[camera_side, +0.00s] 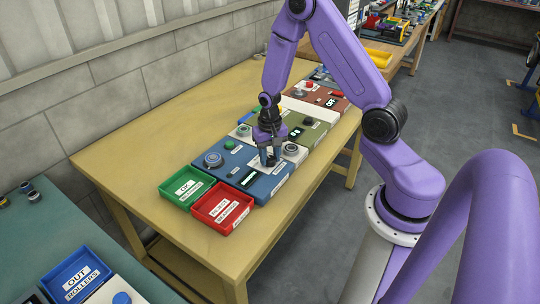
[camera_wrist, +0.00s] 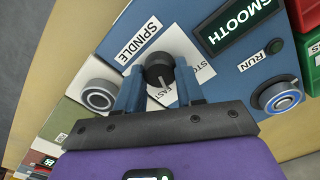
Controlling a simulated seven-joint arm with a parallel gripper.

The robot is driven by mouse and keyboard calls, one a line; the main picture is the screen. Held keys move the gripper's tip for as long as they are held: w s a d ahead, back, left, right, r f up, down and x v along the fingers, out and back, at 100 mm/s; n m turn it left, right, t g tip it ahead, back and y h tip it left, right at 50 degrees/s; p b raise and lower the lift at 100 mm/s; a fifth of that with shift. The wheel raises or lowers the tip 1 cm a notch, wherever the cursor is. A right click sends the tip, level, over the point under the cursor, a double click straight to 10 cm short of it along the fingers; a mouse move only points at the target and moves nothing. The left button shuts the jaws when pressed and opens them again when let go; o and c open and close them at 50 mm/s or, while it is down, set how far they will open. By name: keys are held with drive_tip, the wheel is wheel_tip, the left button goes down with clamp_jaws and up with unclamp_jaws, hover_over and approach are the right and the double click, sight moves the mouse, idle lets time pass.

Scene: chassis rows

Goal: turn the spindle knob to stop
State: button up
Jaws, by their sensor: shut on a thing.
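The spindle knob (camera_wrist: 159,68) is a black round knob with a pale pointer line, on a blue panel (camera_side: 268,187) beside a white "SPINDLE" label (camera_wrist: 138,40). My gripper (camera_wrist: 160,84) is shut on the knob, one blue finger on each side. The pointer line points down in the wrist view, near the word "FAST" on a white scale plate (camera_wrist: 202,70). A partly hidden word starting "ST" is right of the knob. A display (camera_wrist: 238,25) reads "SMOOTH". In the side view my gripper (camera_side: 270,160) is down at the panel and hides most of the knob.
Green (camera_side: 187,186) and red (camera_side: 222,207) trays stand beside the panel. More panels lie behind.

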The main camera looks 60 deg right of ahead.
sight(270, 158)
drive_tip(key=n, duration=1.4)
drive_tip(key=shift+a, duration=0.1)
drive_tip(key=shift+n, duration=0.3)
drive_tip(key=o, duration=1)
drive_tip(key=shift+o, duration=0.2)
wheel_tip(270, 158, up, 18)
drive_tip(key=shift+f, duration=0.25)
